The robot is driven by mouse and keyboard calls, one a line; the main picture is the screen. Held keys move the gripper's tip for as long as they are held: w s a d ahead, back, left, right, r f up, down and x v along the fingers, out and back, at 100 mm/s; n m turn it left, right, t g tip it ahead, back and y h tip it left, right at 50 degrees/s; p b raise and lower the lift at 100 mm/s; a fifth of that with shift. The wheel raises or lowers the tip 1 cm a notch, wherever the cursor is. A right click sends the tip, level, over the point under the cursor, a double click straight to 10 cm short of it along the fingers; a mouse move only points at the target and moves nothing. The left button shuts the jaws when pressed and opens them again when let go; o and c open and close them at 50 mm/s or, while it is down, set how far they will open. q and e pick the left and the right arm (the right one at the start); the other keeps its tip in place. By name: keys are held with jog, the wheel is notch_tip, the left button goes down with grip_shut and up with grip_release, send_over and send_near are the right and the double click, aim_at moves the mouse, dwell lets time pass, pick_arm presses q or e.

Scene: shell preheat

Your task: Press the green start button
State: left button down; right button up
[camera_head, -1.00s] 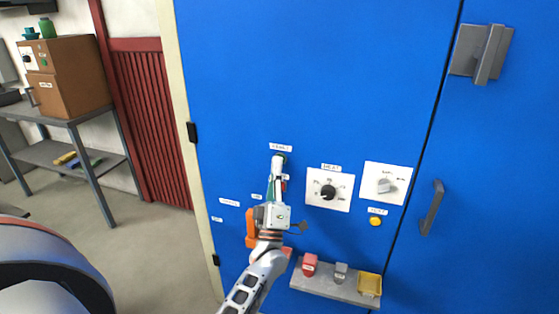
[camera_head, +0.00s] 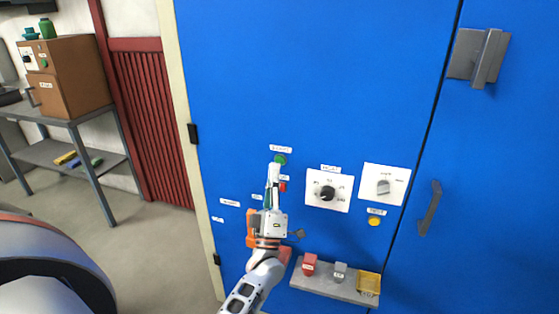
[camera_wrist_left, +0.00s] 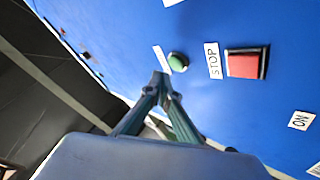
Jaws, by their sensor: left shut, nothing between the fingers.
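The round green button (camera_head: 280,159) sits on the blue panel under a small white label, and most of its face shows. In the left wrist view the green button (camera_wrist_left: 178,62) stands just beyond my fingertips. My left gripper (camera_head: 276,165) is shut and empty, its tips just below and left of the button in the head view. In the left wrist view my left gripper (camera_wrist_left: 161,80) has its fingertips together, with a small gap to the button in the picture. I cannot tell the exact depth between them. My right gripper is in no view.
A red square button (camera_wrist_left: 243,65) marked STOP is close beside the green one. A black dial (camera_head: 327,193), a grey switch (camera_head: 384,187) and a yellow button (camera_head: 375,221) lie to the right. A grey shelf (camera_head: 325,286) with small blocks juts out below.

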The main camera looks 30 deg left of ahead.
pick_arm(q)
jog(key=s, duration=0.2)
jog(key=s+d+p, duration=0.1)
jog(key=s, duration=0.1)
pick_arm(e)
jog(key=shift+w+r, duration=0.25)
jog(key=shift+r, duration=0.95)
pick_arm(q)
jog(key=s+d+f+m+g+h, duration=0.3)
jog(key=d+f+m+h, duration=0.25)
jog(key=f+m, duration=0.35)
jog(key=s+d+f+m+g+h, duration=0.3)
jog(key=d+f+m+h, duration=0.3)
jog(key=f, duration=0.4)
jog(key=s+d+f+m+g+h, duration=0.1)
jog(key=s+d+f+m+g, duration=0.1)
jog(key=s+f, duration=0.5)
jog(key=s+d+f+m+g+h, duration=0.1)
jog(key=s+d+f+m+g, duration=0.2)
jog(key=s+f, duration=0.5)
jog(key=s+m+g, duration=0.1)
jog(key=g, duration=0.1)
jog(key=shift+s+f+m+g+h, duration=0.15)
jog(key=shift+s+m+g+h, duration=0.15)
jog(key=shift+m+h, duration=0.1)
